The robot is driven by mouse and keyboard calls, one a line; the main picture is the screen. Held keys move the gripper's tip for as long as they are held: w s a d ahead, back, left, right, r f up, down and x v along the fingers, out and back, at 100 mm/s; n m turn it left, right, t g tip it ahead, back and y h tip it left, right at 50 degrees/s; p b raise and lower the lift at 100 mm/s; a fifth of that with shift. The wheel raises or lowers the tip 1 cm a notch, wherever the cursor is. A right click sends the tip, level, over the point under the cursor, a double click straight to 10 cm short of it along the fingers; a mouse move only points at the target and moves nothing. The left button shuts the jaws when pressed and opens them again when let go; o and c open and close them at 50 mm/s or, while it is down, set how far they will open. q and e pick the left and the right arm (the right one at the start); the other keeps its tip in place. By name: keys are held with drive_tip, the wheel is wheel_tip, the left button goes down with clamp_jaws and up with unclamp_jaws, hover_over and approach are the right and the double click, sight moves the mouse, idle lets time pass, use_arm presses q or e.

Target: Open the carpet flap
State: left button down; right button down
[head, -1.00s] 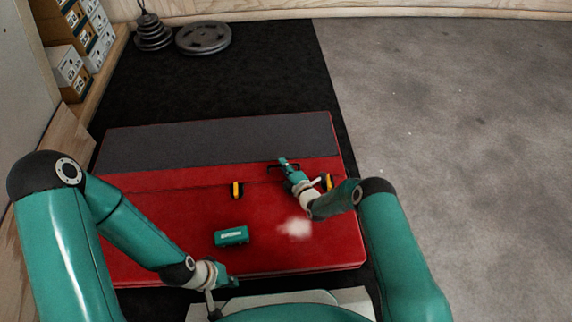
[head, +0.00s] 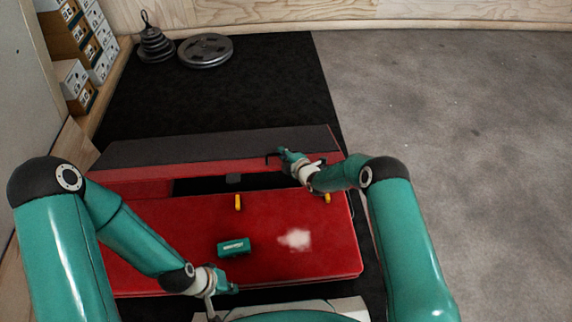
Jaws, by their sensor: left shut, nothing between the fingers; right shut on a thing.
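The carpet flap (head: 200,150) is the dark grey carpeted panel along the far side of the red mat (head: 170,248). It is partly lifted at its near edge, and a dark opening (head: 205,185) shows beneath it. My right gripper (head: 280,156) is shut on a dark handle (head: 270,158) at the flap's right part; the fingers are small and partly hidden. My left gripper (head: 228,288) is shut and empty, low over the mat's near edge, away from the flap.
A teal box (head: 234,246) and a white chalk patch (head: 296,239) are on the mat. Yellow pieces (head: 238,202) sit near the opening. Weight plates (head: 205,50) and a stacked weight (head: 155,45) stand at the back left. Grey floor (head: 460,150) at right is clear.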

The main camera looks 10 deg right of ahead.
drive_tip(key=w+r+b, duration=0.2)
drive_tip(key=w+r, duration=0.2)
drive_tip(key=r, duration=0.2)
drive_tip(key=shift+w, duration=0.3)
drive_tip(key=shift+a+r, duration=0.1)
